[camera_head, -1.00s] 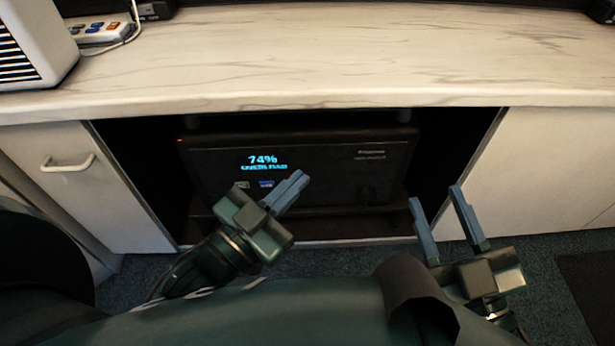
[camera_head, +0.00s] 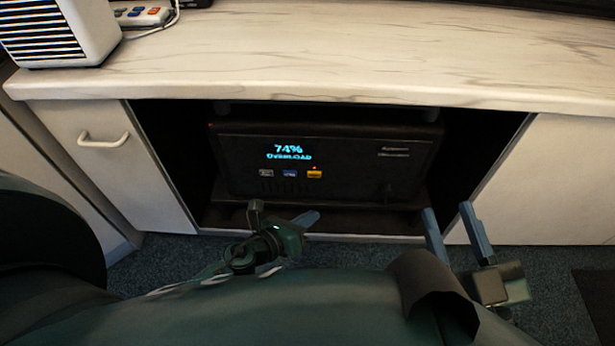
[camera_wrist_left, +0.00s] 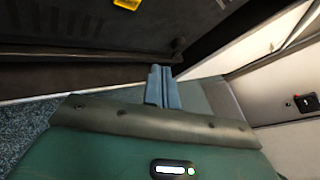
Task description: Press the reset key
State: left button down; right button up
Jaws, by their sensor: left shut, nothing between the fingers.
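A black power unit (camera_head: 345,150) stands in the open bay under the counter. Its lit display (camera_head: 289,152) reads 74% OVERLOAD. My left gripper (camera_head: 314,215) is shut and empty, below and in front of the unit, apart from the keys. In the left wrist view, its fingers (camera_wrist_left: 161,72) point toward the unit's lower edge; the yellow key shows at the top. My right gripper (camera_head: 447,208) is open and empty, to the right.
The pale counter (camera_head: 330,60) overhangs the bay. A white cabinet door with a handle (camera_head: 102,141) is left of the bay, and a white panel (camera_head: 550,180) is on the right. A white vented box (camera_head: 60,30) stands on the counter.

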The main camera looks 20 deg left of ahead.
dwell(0.3)
pick_arm(q)
send_near(320, 177)
jog(key=w+d+f, duration=0.2)
jog(key=w+d, duration=0.1)
jog(key=shift+w+r, duration=0.15)
jog(key=shift+w, duration=0.25)
dwell(0.7)
jog(key=shift+w, duration=0.1)
dwell(1.2)
jog(key=shift+w+a, duration=0.15)
jog(key=shift+w, duration=0.1)
jog(key=shift+w+a+b, duration=0.1)
jog(key=shift+w+b, duration=0.2)
jog(key=shift+w, duration=0.15)
dwell(0.8)
jog(key=shift+s, duration=0.15)
jog(key=shift+s+d, duration=0.25)
jog(key=shift+s, duration=0.45)
